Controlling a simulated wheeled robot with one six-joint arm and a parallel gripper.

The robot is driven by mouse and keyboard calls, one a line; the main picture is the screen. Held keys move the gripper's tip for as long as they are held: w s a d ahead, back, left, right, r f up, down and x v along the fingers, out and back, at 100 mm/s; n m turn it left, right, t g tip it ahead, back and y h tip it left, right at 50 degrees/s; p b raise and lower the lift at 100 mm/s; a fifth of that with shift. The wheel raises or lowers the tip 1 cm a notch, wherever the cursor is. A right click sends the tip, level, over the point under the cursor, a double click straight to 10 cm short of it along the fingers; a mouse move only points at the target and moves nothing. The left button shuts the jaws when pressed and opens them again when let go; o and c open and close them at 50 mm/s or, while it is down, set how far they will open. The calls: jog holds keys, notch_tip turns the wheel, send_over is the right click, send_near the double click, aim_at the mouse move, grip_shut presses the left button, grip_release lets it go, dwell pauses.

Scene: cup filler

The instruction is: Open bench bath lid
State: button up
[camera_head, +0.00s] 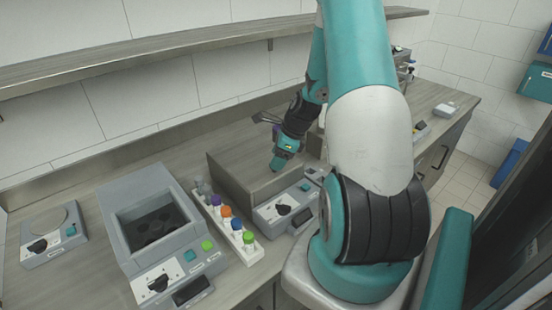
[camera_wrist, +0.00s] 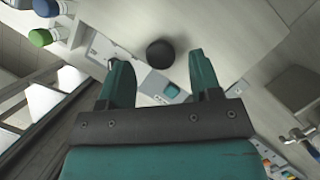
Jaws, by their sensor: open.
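A box-shaped bench unit (camera_head: 232,183) with a flat wood-grained top stands mid-bench, with a grey control panel (camera_head: 284,207) at its front; I take it for the bench bath. My gripper (camera_head: 278,163) points down over it. In the wrist view my gripper (camera_wrist: 159,62) is open and empty, its two teal fingers apart. A round dark knob (camera_wrist: 160,53) on a pale flat surface, probably the lid, shows between the fingertips in the picture. I cannot tell its distance from them. The knob is not discernible in the head view.
A rack (camera_head: 246,248) of several colour-capped tubes stands left of the unit. Further left is a grey device with an open well (camera_head: 111,226), then a small round-plate device (camera_head: 49,220). A shelf (camera_head: 180,54) runs along the wall above. More equipment stands behind my arm.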

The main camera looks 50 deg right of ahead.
jog(key=shift+x, duration=1)
grip_shut()
jog(key=w+d, duration=0.1)
jog(key=w, duration=0.6)
jog(key=w+d, duration=0.1)
jog(key=w, duration=0.3)
jog(key=shift+d, duration=0.3)
grip_release()
